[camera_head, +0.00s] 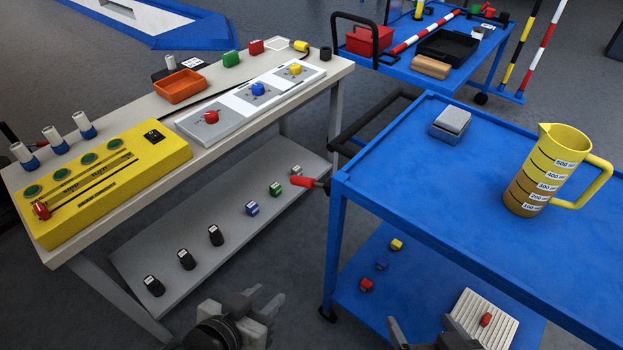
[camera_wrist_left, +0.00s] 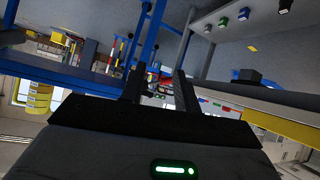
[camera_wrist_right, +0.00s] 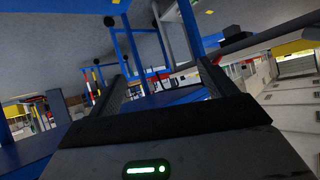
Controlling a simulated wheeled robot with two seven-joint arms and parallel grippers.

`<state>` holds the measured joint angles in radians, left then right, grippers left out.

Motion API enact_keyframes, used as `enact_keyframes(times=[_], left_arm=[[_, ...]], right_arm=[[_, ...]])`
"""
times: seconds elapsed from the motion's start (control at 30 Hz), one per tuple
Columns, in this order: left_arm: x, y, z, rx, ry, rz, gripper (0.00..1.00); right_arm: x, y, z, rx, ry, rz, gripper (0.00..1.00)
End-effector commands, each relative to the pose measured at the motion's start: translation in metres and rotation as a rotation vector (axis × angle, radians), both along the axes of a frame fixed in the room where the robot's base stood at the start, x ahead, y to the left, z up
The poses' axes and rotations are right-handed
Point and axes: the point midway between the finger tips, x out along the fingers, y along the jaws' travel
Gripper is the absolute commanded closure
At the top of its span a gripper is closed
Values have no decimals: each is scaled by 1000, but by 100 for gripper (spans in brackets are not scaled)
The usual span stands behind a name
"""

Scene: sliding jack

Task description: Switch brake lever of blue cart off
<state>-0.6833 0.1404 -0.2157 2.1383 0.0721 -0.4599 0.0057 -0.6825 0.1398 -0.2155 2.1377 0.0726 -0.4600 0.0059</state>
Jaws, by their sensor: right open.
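The blue cart (camera_head: 400,190) stands at the right, with its black push handle (camera_head: 372,122) at its left end. A red-tipped lever (camera_head: 306,182) sticks out to the left from the cart's near left corner, below the top edge. My left gripper (camera_head: 262,302) is at the bottom centre, below and left of the lever and apart from it. Its fingers are parted and empty in the left wrist view (camera_wrist_left: 160,88). My right gripper (camera_head: 427,332) is at the bottom, in front of the cart's lower shelf. It is open and empty in the right wrist view (camera_wrist_right: 162,85).
A yellow measuring jug (camera_head: 540,175) and a grey box (camera_head: 451,122) stand on the cart top. Small coloured blocks and a ribbed white plate (camera_head: 484,318) are on its lower shelf. A workbench (camera_head: 215,150) with a yellow device (camera_head: 105,180) stands at left. Floor shows between bench and cart.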

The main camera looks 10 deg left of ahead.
Motion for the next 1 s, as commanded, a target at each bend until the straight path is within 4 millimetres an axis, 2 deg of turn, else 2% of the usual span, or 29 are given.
enact_keyframes(times=[0.03, 0.1, 0.23, 0.37, 0.5, 0.7, 1.0], left_arm=[[-1, 1, -3, 6, 3, -4, 83], [2, 3, -7, 29, -15, -11, 100], [19, 11, -22, 152, -111, -49, 100], [47, 25, -41, 397, -283, -117, 100], [78, 38, -54, 726, -487, -196, 100], [111, 47, -68, 1222, -741, -285, 100], [141, 41, -94, 2002, -1016, -369, 100]], right_arm=[[0, 0, -1, -1, -1, 0, 17], [2, 1, -4, 3, -10, 2, 17], [12, 5, -15, 24, -55, 10, 17], [27, 14, -27, 64, -140, 27, 17], [43, 24, -35, 118, -246, 50, 17], [55, 38, -43, 200, -387, 88, 17], [57, 56, -55, 321, -586, 157, 17]])
